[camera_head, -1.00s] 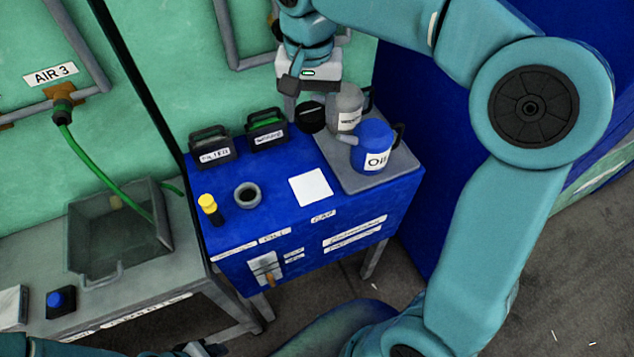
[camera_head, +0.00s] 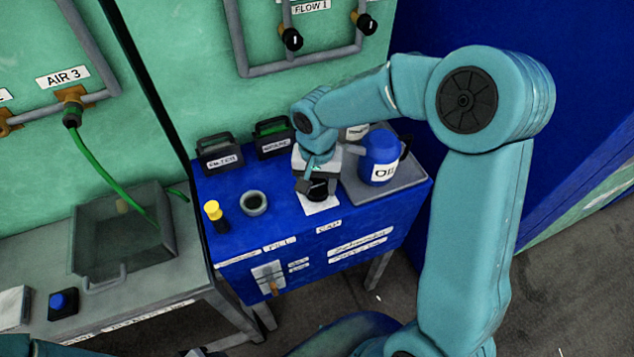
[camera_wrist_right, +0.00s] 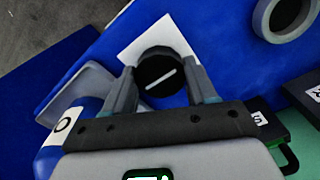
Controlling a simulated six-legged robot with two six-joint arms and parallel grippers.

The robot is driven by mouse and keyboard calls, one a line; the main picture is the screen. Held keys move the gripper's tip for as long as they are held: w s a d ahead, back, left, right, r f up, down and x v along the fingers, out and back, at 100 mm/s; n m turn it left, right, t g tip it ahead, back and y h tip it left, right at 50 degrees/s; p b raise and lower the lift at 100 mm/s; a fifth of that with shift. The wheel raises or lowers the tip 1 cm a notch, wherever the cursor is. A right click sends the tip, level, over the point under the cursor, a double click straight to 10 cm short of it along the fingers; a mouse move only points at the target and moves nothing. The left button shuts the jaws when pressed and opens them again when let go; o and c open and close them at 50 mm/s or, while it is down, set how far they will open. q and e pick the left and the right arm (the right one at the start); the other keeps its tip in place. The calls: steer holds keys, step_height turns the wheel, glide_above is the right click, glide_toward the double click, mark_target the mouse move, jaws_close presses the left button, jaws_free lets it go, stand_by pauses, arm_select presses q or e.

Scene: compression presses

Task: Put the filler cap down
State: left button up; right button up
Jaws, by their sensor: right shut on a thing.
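The filler cap is a round black cap (camera_wrist_right: 160,72) with a white line across its top. My right gripper (camera_wrist_right: 163,84) is shut on it, one finger on each side, in the right wrist view. In the head view the right gripper (camera_head: 318,192) and the black cap (camera_head: 319,188) are over the white square (camera_head: 322,206) on the blue press top, above the CAP label. The white square also shows in the right wrist view (camera_wrist_right: 150,38). I cannot tell whether the cap touches it. My left gripper is not clearly in view.
A grey filler ring (camera_head: 253,203) and a yellow-topped black part (camera_head: 214,216) stand to the left. A blue oil jug (camera_head: 379,157) stands on a grey tray (camera_head: 372,195) close on the right. Two dark containers (camera_head: 219,153) (camera_head: 271,138) stand at the back.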

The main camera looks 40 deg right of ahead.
mark_target(317, 186)
steer(key=shift+f, duration=0.2)
steer(key=shift+f+b, duration=0.15)
steer(key=shift+b, duration=0.15)
steer(key=o, duration=1.2)
steer(key=shift+c, duration=0.2)
step_height(317, 186, up, 13)
steer(key=shift+f+p, duration=0.2)
steer(key=shift+p, duration=0.15)
